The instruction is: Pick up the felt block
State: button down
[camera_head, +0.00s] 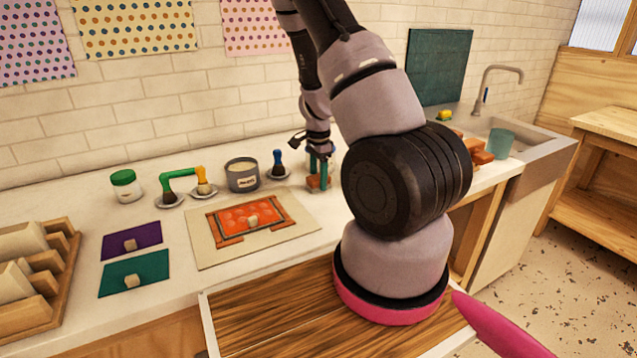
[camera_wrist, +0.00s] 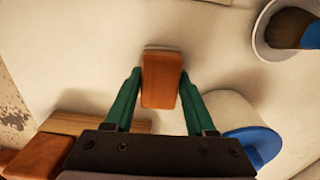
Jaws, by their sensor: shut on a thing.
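The felt block (camera_wrist: 161,82) is a small orange-brown block with a paler top edge. In the wrist view it sits upright between the two green fingers of my gripper (camera_wrist: 160,74), which is shut on it. In the head view my gripper (camera_head: 319,160) points down over the back of the counter, right of the blue-handled brush. The block (camera_head: 313,183) shows there low between the green fingers, partly hidden by them. I cannot tell whether it touches the counter or is just clear of it.
A blue-handled brush (camera_head: 278,163) on a dish and a grey jar (camera_head: 242,175) stand just left of my gripper. Brown blocks (camera_head: 478,150) lie to the right near the sink (camera_head: 535,140). A cream mat with an orange screen frame (camera_head: 250,221) lies in front.

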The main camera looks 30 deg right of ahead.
aim_at(318, 177)
notch_tip(318, 177, up, 10)
jog(key=shift+r, duration=0.1)
jog(key=c, duration=1)
grip_release()
jog(key=c, duration=0.4)
jog(key=shift+a, duration=0.1)
